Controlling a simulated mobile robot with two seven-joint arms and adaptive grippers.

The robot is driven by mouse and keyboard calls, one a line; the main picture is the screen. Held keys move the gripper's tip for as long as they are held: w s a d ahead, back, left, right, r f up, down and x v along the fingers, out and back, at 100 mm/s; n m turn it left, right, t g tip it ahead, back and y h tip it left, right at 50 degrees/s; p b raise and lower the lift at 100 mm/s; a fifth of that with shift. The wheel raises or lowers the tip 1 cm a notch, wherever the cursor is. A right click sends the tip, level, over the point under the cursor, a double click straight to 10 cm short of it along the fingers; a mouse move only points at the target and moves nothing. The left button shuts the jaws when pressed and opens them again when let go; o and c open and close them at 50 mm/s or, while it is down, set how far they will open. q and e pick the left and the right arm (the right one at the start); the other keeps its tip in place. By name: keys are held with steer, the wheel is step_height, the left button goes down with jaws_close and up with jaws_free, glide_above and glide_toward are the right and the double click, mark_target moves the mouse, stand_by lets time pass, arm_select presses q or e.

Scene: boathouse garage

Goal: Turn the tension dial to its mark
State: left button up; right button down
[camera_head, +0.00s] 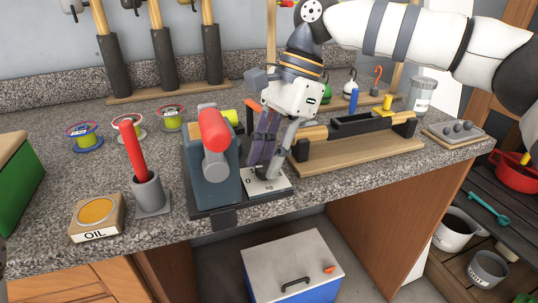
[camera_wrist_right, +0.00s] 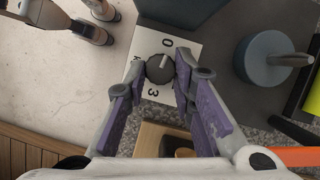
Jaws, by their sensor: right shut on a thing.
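The tension dial is a small dark round knob (camera_wrist_right: 160,69) with a light pointer line. It sits on a white plate (camera_head: 276,187) marked with numerals; 0 and 3 can be read in the right wrist view. The pointer lies toward the 0 side. The plate is on the base of a blue-grey winder (camera_head: 213,178) with a red handle. My right gripper (camera_head: 265,172) comes down over the plate, fingers on either side of the knob and shut on it. In the head view the fingers hide the knob. My left gripper is not in view.
Left of the winder stand a grey cup (camera_head: 150,192) with a red-handled tool and an oil block (camera_head: 97,217). Several spools (camera_head: 84,135) stand behind. A wooden board (camera_head: 345,156) with a long tool lies to the right. The counter's front edge is close.

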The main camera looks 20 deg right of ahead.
steer(key=c, duration=1.6)
jaws_free()
steer(key=v, duration=1.2)
steer(key=shift+a, duration=0.1)
